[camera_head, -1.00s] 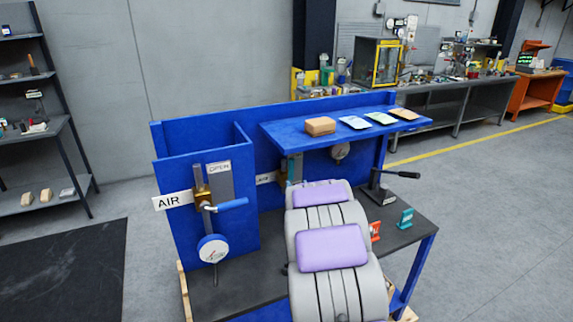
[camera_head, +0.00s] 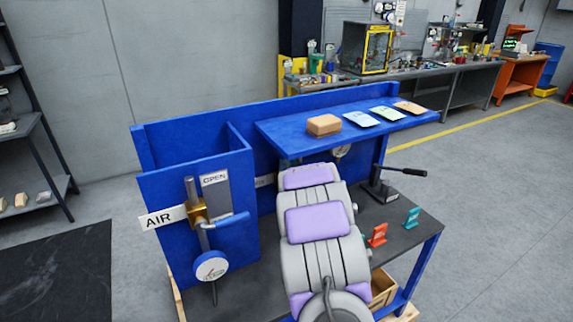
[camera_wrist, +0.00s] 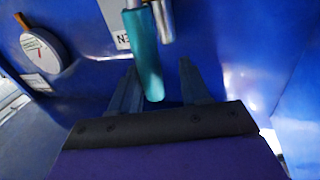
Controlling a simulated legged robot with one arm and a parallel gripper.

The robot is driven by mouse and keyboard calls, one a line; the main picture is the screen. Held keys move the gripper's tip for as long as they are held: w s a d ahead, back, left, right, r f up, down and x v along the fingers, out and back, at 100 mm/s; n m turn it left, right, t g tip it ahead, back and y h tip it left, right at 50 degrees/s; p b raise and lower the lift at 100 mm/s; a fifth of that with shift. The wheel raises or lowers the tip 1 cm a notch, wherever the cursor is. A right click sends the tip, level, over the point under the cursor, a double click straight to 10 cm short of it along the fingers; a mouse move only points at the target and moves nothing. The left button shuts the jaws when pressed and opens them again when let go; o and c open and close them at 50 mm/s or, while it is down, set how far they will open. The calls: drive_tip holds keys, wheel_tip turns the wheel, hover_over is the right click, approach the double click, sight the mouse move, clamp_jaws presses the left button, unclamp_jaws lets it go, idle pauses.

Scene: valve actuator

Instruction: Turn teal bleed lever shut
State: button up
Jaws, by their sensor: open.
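The teal bleed lever (camera_wrist: 143,55) shows in the wrist view, pointing down the picture from a metal fitting (camera_wrist: 163,18). My gripper (camera_wrist: 157,72) is open there, with one dark finger on each side of the lever's lower end. I cannot tell whether either finger touches it. In the head view, my grey and lilac arm reaches toward the blue panel under the shelf and hides my gripper and the teal lever. A separate blue-handled lever (camera_head: 226,221) is on the left panel by the AIR label (camera_head: 162,218).
The blue shelf (camera_head: 290,142) overhangs my arm's reach and carries a tan box (camera_head: 323,124) and several packets. A black-handled lever (camera_head: 400,171), a red stand (camera_head: 377,235) and a teal stand (camera_head: 412,218) are on the right. A gauge (camera_wrist: 41,53) is left of the gripper.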

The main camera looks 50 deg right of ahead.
drive_tip(key=shift+w+d+f, duration=0.1)
drive_tip(key=shift+d+f, duration=0.2)
drive_tip(key=shift+d, duration=0.5)
drive_tip(key=shift+a+r, duration=0.2)
drive_tip(key=shift+a, duration=0.45)
drive_tip(key=c, duration=0.6)
drive_tip(key=shift+d, duration=0.2)
clamp_jaws()
